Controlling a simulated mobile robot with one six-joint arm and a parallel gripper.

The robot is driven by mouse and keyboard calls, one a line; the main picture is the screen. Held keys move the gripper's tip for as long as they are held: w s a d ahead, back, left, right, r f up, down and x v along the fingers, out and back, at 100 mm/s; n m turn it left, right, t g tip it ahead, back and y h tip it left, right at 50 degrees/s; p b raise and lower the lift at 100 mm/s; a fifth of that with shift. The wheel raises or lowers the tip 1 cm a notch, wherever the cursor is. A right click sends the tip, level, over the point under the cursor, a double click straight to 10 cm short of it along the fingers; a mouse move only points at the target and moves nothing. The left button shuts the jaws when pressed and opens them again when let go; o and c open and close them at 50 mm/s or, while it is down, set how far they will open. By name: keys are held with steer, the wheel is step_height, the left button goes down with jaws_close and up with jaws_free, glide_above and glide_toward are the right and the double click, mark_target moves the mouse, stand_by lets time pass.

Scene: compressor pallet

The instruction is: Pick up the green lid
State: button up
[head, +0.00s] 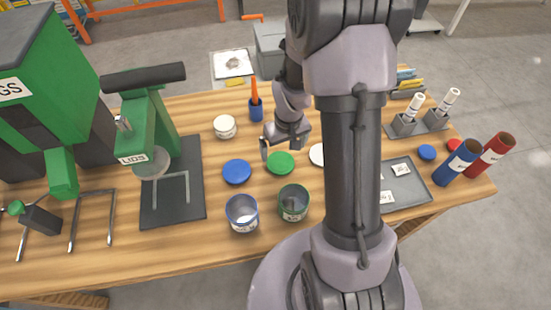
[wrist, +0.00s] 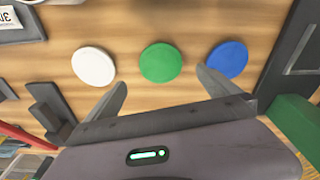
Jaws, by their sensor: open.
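The green lid (head: 280,163) lies flat on the wooden table, between a blue lid (head: 237,172) on its left and a white lid (head: 317,154) partly hidden by my arm. In the wrist view the green lid (wrist: 160,62) is in the middle, with the white lid (wrist: 93,66) on the left and the blue lid (wrist: 228,60) on the right. My gripper (wrist: 162,90) is open and empty, with its fingers apart just short of the green lid. In the head view my gripper (head: 284,146) is just behind the green lid. Its height above the table is hard to tell.
A blue-rimmed can (head: 242,214) and a green-rimmed can (head: 293,203) stand in front of the lids. A green lid press (head: 150,140) stands left; a grey tray (head: 418,188) lies right.

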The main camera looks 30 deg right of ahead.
mark_target(281, 162)
steer(key=f+b, duration=0.1)
steer(key=f, duration=0.2)
steer(key=w+f+b, duration=0.1)
steer(key=f, duration=0.2)
steer(key=f+b, duration=0.1)
steer(key=f, duration=0.1)
steer(key=shift+w+f, duration=0.15)
steer(key=shift+f, duration=0.25)
steer(key=shift+r, duration=0.15)
steer(key=shift+c, duration=0.4)
steer(key=c, duration=1.2)
